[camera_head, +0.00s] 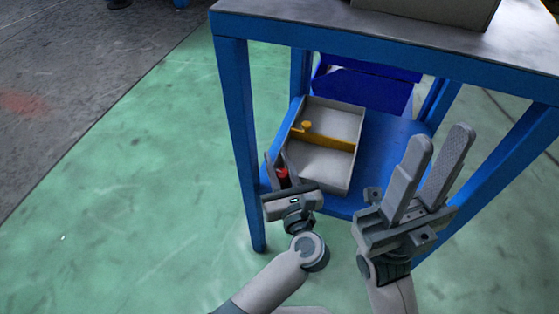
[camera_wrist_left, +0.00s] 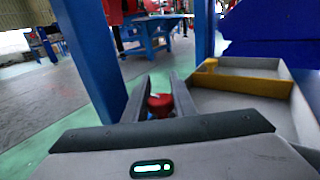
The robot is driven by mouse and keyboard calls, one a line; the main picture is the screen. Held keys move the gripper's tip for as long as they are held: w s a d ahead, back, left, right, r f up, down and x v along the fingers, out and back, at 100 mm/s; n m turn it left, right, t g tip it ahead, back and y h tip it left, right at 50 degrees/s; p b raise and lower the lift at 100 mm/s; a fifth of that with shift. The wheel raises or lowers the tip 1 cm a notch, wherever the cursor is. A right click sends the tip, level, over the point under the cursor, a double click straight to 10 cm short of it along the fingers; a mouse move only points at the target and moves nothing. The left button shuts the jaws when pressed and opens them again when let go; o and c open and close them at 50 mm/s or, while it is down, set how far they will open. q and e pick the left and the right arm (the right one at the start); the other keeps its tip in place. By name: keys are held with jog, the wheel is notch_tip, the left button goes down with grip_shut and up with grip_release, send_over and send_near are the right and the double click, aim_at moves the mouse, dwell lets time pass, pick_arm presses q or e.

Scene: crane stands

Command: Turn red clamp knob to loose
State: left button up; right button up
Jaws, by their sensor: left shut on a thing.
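The red clamp knob (camera_head: 283,174) shows between the fingers of my left gripper (camera_head: 278,162), at the left edge of the grey tray. In the left wrist view the red knob (camera_wrist_left: 160,104) sits between the two fingertips of my left gripper (camera_wrist_left: 160,92), which is shut on it. The lower part of the knob is hidden by the gripper. My right gripper (camera_head: 435,165) has its two long fingers apart and holds nothing, in front of the shelf at the right.
A grey tray (camera_head: 330,170) with a yellow divider (camera_head: 325,139) and a yellow knob (camera_head: 306,126) rests on the blue lower shelf (camera_head: 385,150). A blue bin (camera_head: 365,85) stands behind it. Blue table legs (camera_head: 240,140) rise close to my left gripper. Green floor at left is clear.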

pick_arm(q)
jog(key=shift+r, duration=0.1)
jog(key=o, duration=1)
jog(key=shift+o, duration=0.2)
jog(key=shift+s+d, duration=0.1)
jog(key=shift+s, duration=0.3)
jog(key=p+v, duration=0.1)
jog(key=v, duration=1)
